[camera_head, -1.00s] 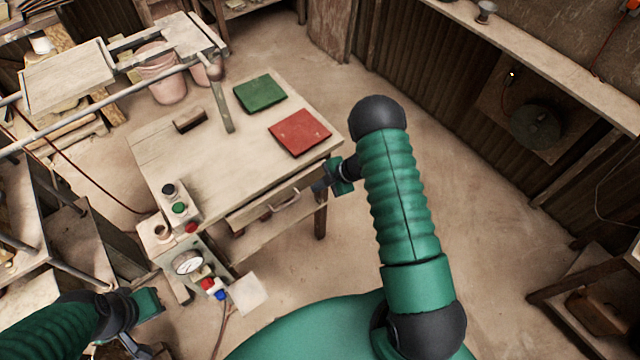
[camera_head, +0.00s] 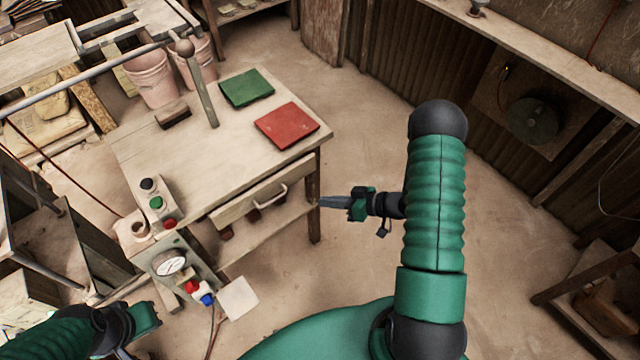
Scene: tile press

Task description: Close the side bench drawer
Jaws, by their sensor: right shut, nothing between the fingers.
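The side bench (camera_head: 180,155) stands left of centre, with its wooden drawer (camera_head: 236,207) under the front edge. The drawer front carries a pale bar handle (camera_head: 271,198). The front sits close below the bench top; I cannot tell whether a small gap is left. My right gripper (camera_head: 324,202) is shut and empty, pointing left beside the bench's right front leg (camera_head: 315,222). It is to the right of the handle and apart from it. My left gripper (camera_head: 150,318) is at the lower left, far from the drawer, and its fingers are not clear.
A green tile (camera_head: 246,88) and a red tile (camera_head: 287,125) lie on the bench top. A control box with a gauge (camera_head: 170,263) and buttons stands at the bench's left front. Pink buckets (camera_head: 153,80) stand behind. The floor to the right (camera_head: 365,130) is clear.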

